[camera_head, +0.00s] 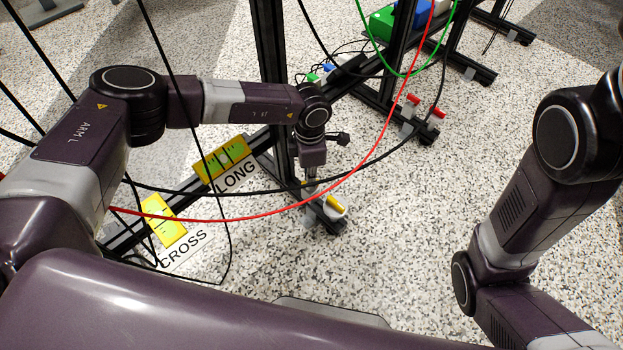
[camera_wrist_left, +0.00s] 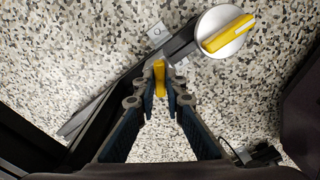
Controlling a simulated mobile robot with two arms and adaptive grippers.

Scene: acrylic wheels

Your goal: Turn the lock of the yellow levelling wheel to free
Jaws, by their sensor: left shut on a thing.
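The yellow levelling wheel is a silver disc (camera_wrist_left: 222,42) with a yellow bar across it, at the upper right of the left wrist view. In the head view the wheel (camera_head: 336,207) is partly hidden, below my left gripper (camera_head: 310,186). In the left wrist view my left gripper (camera_wrist_left: 162,86) is shut on a small yellow lock lever (camera_wrist_left: 159,76) beside the dark frame foot. The lever points roughly along the fingers; its far end meets the foot. My right gripper is out of view.
Two yellow spirit levels, LONG (camera_head: 221,160) and CROSS (camera_head: 166,223), sit on the dark frame at the left. Black cables and a red cable (camera_head: 262,217) hang across the work area. Red levers (camera_head: 413,98) mark another foot. Speckled floor is clear at centre right.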

